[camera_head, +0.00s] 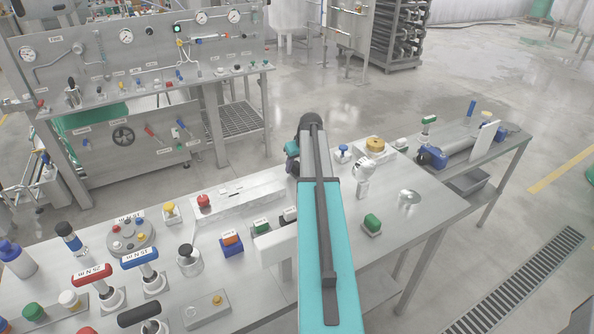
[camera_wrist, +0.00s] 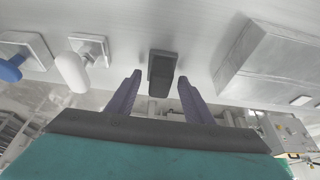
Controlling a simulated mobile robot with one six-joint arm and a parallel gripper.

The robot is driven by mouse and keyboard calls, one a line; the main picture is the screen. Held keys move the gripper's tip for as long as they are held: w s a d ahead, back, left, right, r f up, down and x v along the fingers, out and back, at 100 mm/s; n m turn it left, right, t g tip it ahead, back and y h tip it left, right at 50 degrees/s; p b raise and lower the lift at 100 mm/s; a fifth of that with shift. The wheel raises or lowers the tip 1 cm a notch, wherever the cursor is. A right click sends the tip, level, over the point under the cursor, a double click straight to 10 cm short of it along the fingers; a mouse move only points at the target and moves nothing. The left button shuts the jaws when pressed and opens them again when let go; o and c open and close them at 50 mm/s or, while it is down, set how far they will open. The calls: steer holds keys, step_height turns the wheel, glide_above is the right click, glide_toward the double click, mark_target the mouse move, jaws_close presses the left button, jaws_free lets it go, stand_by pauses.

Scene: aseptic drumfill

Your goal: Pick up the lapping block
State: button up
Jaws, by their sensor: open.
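In the wrist view a small dark grey block with a black lower part (camera_wrist: 161,70) stands on the pale metal bench top. I take it to be the lapping block, though no label shows. My gripper (camera_wrist: 159,82) is open, its two purple fingers pointing toward the block. One finger is on each side, with visible gaps between fingers and block; how far the tips reach along it is hard to judge. In the head view my arm covers my gripper and this block.
In the wrist view a large grey metal block (camera_wrist: 265,68) stands right of the dark block. A white knob (camera_wrist: 73,70) and a blue knob (camera_wrist: 10,68) stand left. In the head view the metal bench (camera_head: 415,180) carries several fittings, including a green-topped piece (camera_head: 372,223).

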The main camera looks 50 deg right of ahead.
mark_target(297, 164)
steer(key=c, duration=1)
steer(key=shift+o, duration=0.2)
steer(key=shift+r, duration=0.15)
steer(key=shift+r+b, duration=1.4)
steer(key=shift+r, duration=3.5)
